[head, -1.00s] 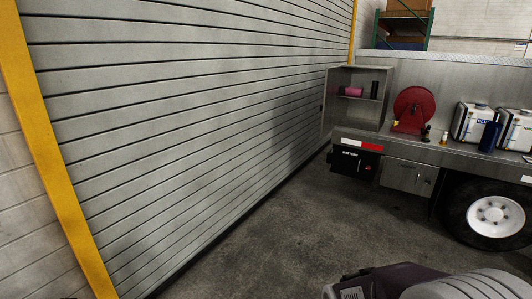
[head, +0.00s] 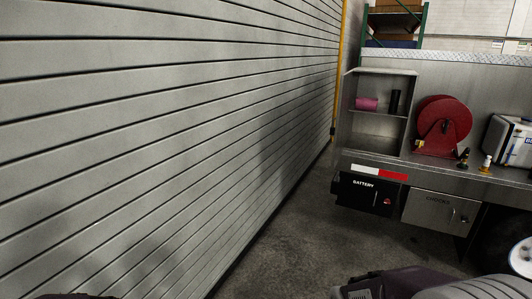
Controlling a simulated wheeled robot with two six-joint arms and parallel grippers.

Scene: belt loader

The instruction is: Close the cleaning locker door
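An open-fronted grey metal locker (head: 382,74) stands on the back left end of the truck deck in the head view. A pink roll (head: 367,103) and a black cylinder (head: 395,102) sit on its inner shelf. No label on it is readable. A grey panel (head: 345,112) runs along its left side; I cannot tell whether this is an opened door or the side wall. Neither of my grippers is in view. Only part of my arm shows at the bottom right, and a dark edge at the bottom left.
A slatted roller shutter (head: 160,130) fills the left. Right of the locker are a red hose reel (head: 442,126), small bottles (head: 486,163) and a white container (head: 515,145). Below the deck are a black battery box (head: 364,194) and a chocks box (head: 438,211). Grey floor (head: 310,235) lies clear between.

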